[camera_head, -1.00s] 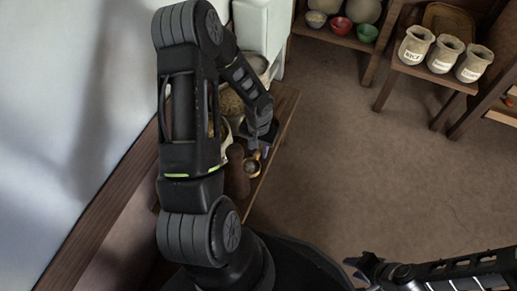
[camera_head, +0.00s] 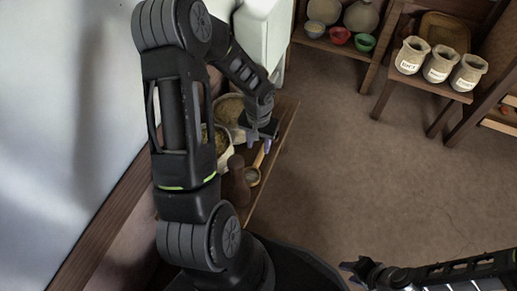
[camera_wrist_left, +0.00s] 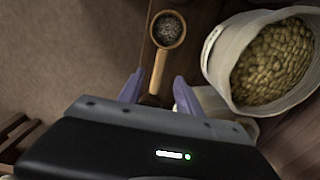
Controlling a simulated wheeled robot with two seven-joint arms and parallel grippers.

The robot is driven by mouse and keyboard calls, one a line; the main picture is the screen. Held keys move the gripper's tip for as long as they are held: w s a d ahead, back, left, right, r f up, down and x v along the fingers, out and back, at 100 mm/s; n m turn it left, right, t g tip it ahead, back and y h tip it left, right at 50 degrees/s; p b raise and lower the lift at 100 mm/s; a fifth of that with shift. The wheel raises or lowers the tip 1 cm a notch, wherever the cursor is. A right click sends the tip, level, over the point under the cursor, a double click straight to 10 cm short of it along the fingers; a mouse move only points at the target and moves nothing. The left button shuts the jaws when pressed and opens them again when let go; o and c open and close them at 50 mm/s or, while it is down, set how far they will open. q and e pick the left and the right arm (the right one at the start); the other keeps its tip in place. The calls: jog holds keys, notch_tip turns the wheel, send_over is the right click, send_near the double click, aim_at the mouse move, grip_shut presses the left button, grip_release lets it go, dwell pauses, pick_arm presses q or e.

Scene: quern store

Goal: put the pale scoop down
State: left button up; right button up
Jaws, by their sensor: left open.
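The pale scoop (camera_head: 252,177) lies on the narrow wooden shelf, its round bowl holding something dark and grainy. In the left wrist view its bowl (camera_wrist_left: 168,30) is at the top and its handle points back towards my left gripper (camera_wrist_left: 158,88). The two purple fingers are apart, one to each side of the handle's end in that picture, with no contact visible. In the head view my left gripper (camera_head: 262,139) is just beyond the handle's end. My right gripper (camera_head: 358,270) is low in the head view, over the floor; its jaw gap is unclear.
A white sack of yellowish grain (camera_wrist_left: 275,62) stands close beside the scoop. A brown rounded object (camera_head: 236,180) is left of the scoop. The shelf edge is close on the right, with open floor (camera_head: 330,170) beyond.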

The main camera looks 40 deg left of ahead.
pick_arm(q)
notch_tip(320, 180, up, 3)
jog(key=shift+r+p, duration=0.1)
jog(key=shift+p, duration=0.2)
dwell(0.6)
jog(key=s+d+f+h, duration=0.1)
jog(key=d+f, duration=0.1)
jog(key=d, duration=0.3)
jog(key=d+f+m+h, duration=0.1)
jog(key=d+f, duration=0.2)
jog(key=d, duration=0.3)
jog(key=s+d+f+h, duration=0.1)
jog(key=d+f, duration=0.1)
jog(key=d, duration=0.3)
jog(key=s+d+f+h, duration=0.1)
jog(key=s+d+f, duration=0.4)
jog(key=s+d, duration=0.5)
jog(key=d, duration=0.3)
jog(key=shift+s+m+t, duration=0.15)
jog(key=shift+m+t, duration=0.25)
